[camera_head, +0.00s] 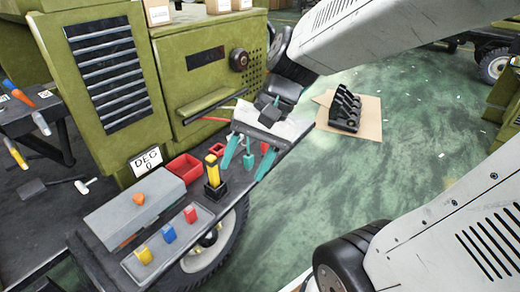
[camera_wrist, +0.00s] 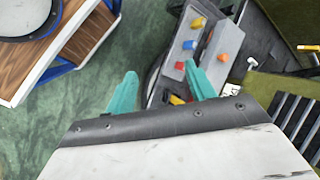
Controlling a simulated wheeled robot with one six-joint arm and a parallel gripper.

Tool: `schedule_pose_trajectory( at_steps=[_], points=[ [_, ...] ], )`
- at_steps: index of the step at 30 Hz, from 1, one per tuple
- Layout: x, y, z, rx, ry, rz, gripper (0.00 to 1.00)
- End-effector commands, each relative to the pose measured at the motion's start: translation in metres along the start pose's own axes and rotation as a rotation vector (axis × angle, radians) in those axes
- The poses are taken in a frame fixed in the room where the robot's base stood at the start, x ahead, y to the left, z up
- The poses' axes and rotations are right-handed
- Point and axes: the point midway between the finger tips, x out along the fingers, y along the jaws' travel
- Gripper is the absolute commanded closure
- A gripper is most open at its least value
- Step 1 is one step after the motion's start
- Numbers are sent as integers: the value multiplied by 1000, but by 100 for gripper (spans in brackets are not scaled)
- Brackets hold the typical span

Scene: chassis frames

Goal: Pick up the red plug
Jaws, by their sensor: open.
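The red plug (camera_head: 190,214) stands upright in a grey tray (camera_head: 172,255) near the front edge of the dark bench, in line with a blue plug (camera_head: 168,233) and a yellow plug (camera_head: 143,254). In the wrist view the red plug (camera_wrist: 179,66) shows at the tray's near end, just left of one teal finger. My gripper (camera_head: 243,172) is open and empty, with its teal fingers spread. It is above and apart from the bench, to the right of the plug in the head view. The fingers also show in the wrist view (camera_wrist: 160,72).
A yellow-and-black tool (camera_head: 212,172) stands upright between the tray and my gripper. A red bin (camera_head: 183,168) is behind it. A grey box (camera_head: 125,222) with an orange piece (camera_head: 138,199) lies behind the tray.

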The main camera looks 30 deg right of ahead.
Motion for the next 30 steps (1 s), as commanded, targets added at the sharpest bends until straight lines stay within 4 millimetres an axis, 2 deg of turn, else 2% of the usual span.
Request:
schedule_pose_trajectory(
  at_steps=[1, 5, 9, 11, 14, 15, 18, 21, 24, 27, 30],
  points=[
    [6, -5, -19, 111, -32, -76, 45],
    [15, -18, -72, 403, -83, -294, 45],
    [21, -12, -143, 733, -114, -529, 45],
    [23, -1, -176, 880, -119, -629, 45],
    [27, 29, -231, 1124, -117, -795, 45],
    [29, 45, -251, 1220, -113, -857, 45],
    [36, 87, -294, 1435, -94, -998, 45],
    [44, 125, -322, 1597, -76, -1104, 45],
    [49, 150, -337, 1693, -60, -1168, 45],
    [51, 163, -345, 1742, -50, -1202, 45],
    [56, 164, -352, 1759, -47, -1212, 45]
  ],
)
